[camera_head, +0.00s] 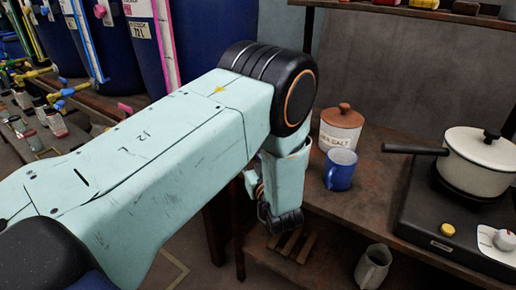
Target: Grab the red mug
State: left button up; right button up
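I see no red mug in this view. A blue mug (340,170) stands upright on the brown counter (352,208), in front of a white canister (338,133) marked as salt with a brown lid. My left arm crosses the picture from the left and bends down at its black joint. Its lower end, with my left gripper (281,219), hangs beside the counter's left edge, left of the blue mug and apart from it. The fingers are mostly hidden, so I cannot tell if they hold anything. My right gripper is out of view.
A white pot (478,160) with a long black handle sits on a black stove (450,215) at the right. Large blue vats (110,45) and small jars (56,122) are at the left.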

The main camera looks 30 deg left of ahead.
pick_arm(q)
jog(key=shift+w+a+f, duration=0.1)
jog(key=shift+w+a, duration=0.1)
jog(key=shift+a, duration=0.1)
jog(key=shift+d, duration=0.1)
jog(key=shift+c, duration=0.5)
jog(key=c, duration=0.4)
grip_shut()
